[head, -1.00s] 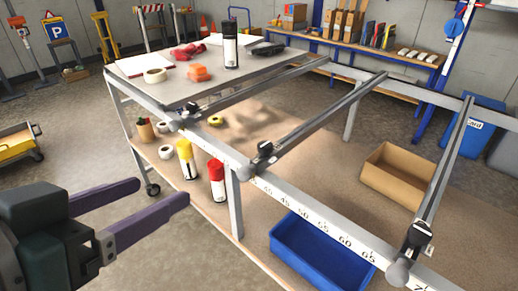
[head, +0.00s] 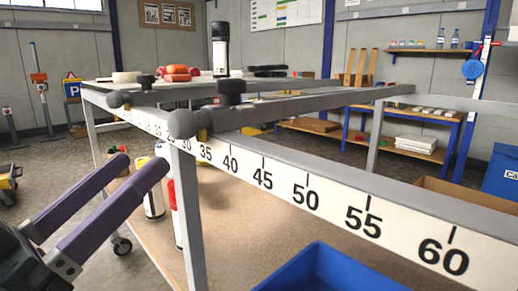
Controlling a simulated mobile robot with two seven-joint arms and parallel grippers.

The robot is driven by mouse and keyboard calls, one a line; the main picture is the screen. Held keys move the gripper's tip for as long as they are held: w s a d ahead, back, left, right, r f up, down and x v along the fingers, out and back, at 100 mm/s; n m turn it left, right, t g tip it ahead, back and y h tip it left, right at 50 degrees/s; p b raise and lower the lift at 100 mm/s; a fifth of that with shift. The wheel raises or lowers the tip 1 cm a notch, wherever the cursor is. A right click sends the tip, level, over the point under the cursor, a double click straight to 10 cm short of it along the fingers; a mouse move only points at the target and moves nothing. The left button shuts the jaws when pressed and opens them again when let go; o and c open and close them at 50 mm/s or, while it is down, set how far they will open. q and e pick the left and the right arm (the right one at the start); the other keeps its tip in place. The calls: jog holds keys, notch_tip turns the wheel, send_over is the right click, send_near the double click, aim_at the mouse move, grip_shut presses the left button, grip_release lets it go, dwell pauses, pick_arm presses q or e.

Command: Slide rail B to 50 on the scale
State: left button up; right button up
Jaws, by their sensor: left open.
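A white scale strip (head: 306,191) runs along the front beam, with 35 to 60 clearly readable and the 50 mark near the middle of the view. A grey rail (head: 300,105) crosses the frame, with a round end and black knob (head: 232,92) near 30. It seems to be the middle rail, but I see no readable letter on it. Another rail (head: 200,91) with a black knob (head: 146,82) lies farther left, near the low numbers. My left gripper (head: 137,168) is open and empty, in front of the beam, below and left of the nearer rail's end. My right gripper is not in view.
A blue bin (head: 330,272) sits on the lower shelf below the scale. A frame leg (head: 187,215) stands beside my left gripper. Spray cans, one red (head: 176,215), stand behind the fingers. A black-capped bottle (head: 220,50) stands on the tabletop.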

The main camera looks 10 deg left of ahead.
aim_at(173, 132)
pick_arm(q)
jog(key=shift+x, duration=1)
jog(key=x, duration=0.5)
jog(key=shift+w+d+r, duration=0.1)
jog(key=shift+w+r, duration=0.05)
jog(key=shift+w, duration=0.15)
jog(key=shift+w+d+r, duration=0.2)
jog(key=shift+w+r, duration=0.05)
jog(key=shift+w, duration=0.3)
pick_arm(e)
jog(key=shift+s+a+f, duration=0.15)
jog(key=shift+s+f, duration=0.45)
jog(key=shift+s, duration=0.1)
pick_arm(q)
jog(key=shift+f, duration=0.1)
grip_shut()
